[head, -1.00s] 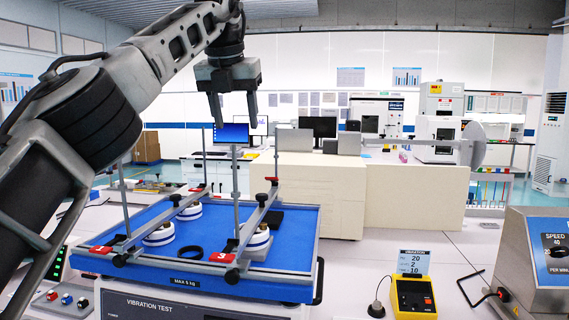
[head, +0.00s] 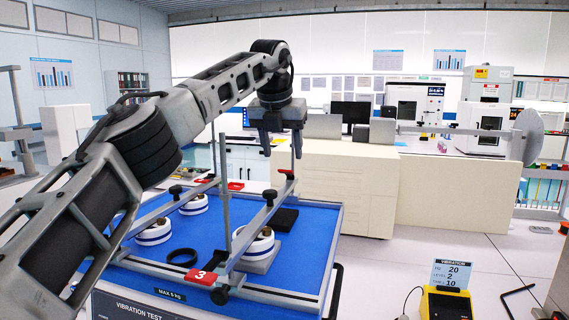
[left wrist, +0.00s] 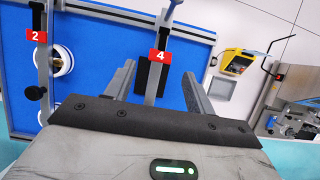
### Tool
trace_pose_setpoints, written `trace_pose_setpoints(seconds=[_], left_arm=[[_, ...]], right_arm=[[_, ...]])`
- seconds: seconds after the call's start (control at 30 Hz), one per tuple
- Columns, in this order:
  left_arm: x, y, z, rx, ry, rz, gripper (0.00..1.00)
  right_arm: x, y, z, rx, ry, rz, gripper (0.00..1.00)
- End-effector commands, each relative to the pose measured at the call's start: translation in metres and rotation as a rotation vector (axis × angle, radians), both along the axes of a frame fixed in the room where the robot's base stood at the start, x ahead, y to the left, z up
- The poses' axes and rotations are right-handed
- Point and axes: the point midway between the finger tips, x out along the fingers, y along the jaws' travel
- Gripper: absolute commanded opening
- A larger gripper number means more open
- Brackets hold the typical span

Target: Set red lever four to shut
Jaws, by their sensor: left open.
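Red lever four (head: 287,172) sits at the far end of the right-hand clamp bar on the blue vibration table (head: 320,222). Its red plate with a white 4 (left wrist: 161,56) shows clearly in the left wrist view. Whether it is shut I cannot tell. My left gripper (head: 282,150) is open and empty, pointing down just above lever four in the head view. In the left wrist view its fingers (left wrist: 158,70) stand on either side of the clamp bar below the 4. No contact is visible. My right gripper is not in view.
Red lever three (head: 202,277) is at the bar's near end; red lever two (left wrist: 37,37) is on the other bar. White round pieces (head: 153,231) and a black ring (head: 183,257) lie there. A yellow meter (head: 446,303) stands right.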

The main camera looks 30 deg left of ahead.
Motion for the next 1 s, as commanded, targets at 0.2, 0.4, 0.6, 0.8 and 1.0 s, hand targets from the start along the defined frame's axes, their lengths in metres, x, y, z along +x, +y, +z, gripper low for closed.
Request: trace_pose_setpoints(seconds=[0.2, 0.4, 0.6, 0.8, 1.0], left_arm=[[0.012, 0.003, -0.030, 0.000, 0.002, 0.000, 0.55], [0.016, 0.004, -0.040, 0.000, 0.000, 0.000, 0.55], [0.016, 0.004, -0.040, 0.000, 0.000, 0.000, 0.55], [0.016, 0.004, -0.040, 0.000, 0.000, 0.000, 0.13], [0.016, 0.004, -0.043, 0.002, -0.006, 0.000, 0.10]], right_arm=[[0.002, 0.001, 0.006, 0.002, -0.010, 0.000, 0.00], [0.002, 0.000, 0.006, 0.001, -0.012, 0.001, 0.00], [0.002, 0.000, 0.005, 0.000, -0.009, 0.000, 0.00], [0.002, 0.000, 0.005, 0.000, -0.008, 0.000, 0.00], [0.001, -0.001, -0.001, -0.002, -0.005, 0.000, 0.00]])
